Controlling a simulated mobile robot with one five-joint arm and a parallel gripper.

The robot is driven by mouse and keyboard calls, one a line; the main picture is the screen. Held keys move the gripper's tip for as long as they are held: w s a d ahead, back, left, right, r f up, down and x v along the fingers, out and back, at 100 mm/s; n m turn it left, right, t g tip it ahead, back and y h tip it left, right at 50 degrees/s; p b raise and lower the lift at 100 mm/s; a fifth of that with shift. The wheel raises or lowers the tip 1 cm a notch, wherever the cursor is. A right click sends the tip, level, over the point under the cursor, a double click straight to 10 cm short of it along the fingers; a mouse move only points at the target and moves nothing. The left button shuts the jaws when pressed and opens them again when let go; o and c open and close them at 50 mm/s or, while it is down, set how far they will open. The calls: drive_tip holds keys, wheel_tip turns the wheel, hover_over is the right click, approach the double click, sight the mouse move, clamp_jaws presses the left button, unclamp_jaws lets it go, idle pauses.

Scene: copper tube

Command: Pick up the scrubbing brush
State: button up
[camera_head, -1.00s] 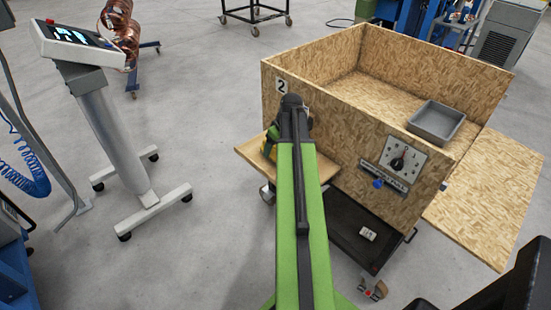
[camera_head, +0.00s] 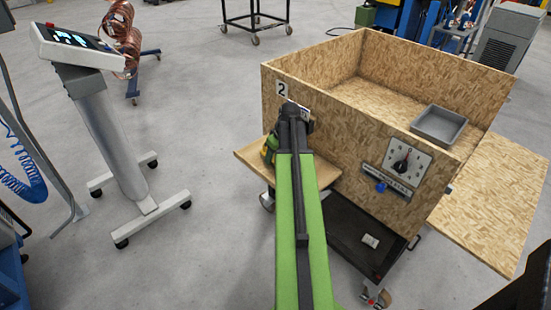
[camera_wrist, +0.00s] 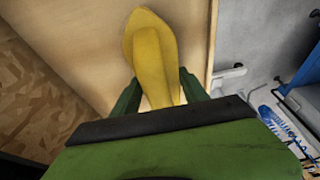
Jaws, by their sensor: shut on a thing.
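The scrubbing brush (camera_wrist: 151,45) shows in the wrist view as a yellow, tapered shape pointing up the picture. My gripper (camera_wrist: 159,85) has its two green fingers shut on it, one on each side. The brush is over a pale wooden side shelf (camera_wrist: 90,40). I cannot tell whether it touches the shelf. In the head view my gripper (camera_head: 268,150) is over the left part of the shelf (camera_head: 325,174), largely hidden behind my arm, and the brush cannot be made out there.
The chipboard crate (camera_head: 340,140) marked 2 stands just beyond the shelf, with a dial panel (camera_head: 405,160) on its front. A grey tray (camera_head: 439,124) lies on it at the right. A control stand (camera_head: 115,140) is at the left, with open floor between.

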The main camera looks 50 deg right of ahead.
wheel_tip(320, 180, up, 10)
drive_tip(key=p, duration=1)
drive_tip(key=shift+r, duration=0.15)
drive_tip(key=o, duration=0.8)
drive_tip(key=shift+f, duration=0.2)
drive_tip(key=c, duration=0.5)
drive_tip(key=shift+c, duration=0.2)
